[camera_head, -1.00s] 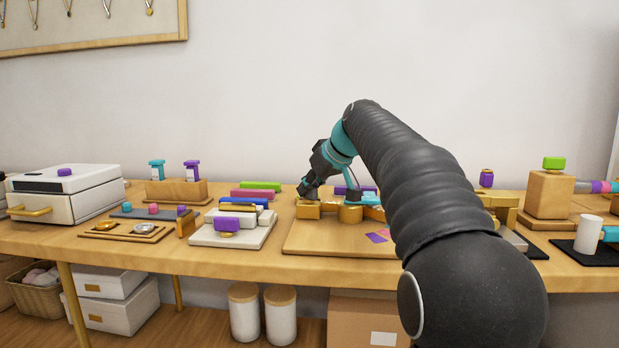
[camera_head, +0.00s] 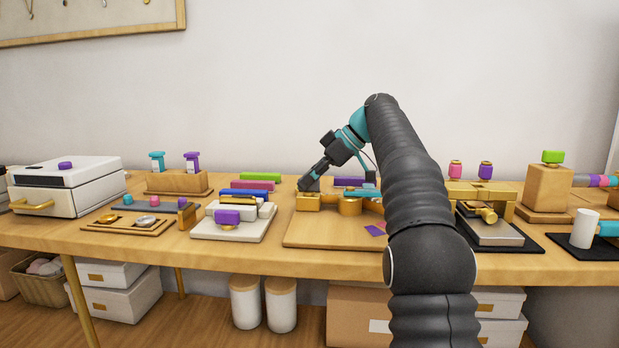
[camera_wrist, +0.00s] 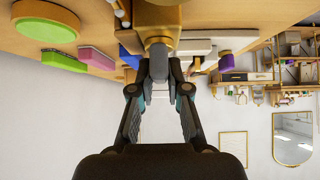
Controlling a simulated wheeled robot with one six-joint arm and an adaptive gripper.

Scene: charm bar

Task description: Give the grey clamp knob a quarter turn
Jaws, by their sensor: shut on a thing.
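The grey clamp knob (camera_wrist: 158,62) shows in the wrist view between my fingertips, against a brass-coloured clamp part (camera_wrist: 157,22). My gripper (camera_wrist: 158,76) is shut on the knob, one finger on each side. In the head view my gripper (camera_head: 308,187) reaches down from the upper right to the left end of the gold clamp fixture (camera_head: 308,202), which stands at the back of a wooden board (camera_head: 320,236). The knob cannot be made out there, behind the dark fingers. How far it is turned is not clear.
A white pad with a purple-handled piece (camera_head: 228,217) stands left of the board, with coloured bars (camera_head: 255,184) behind. A gold press (camera_head: 482,193) stands to the right. A purple block (camera_head: 350,182) lies behind the fixture. The board's front left is clear.

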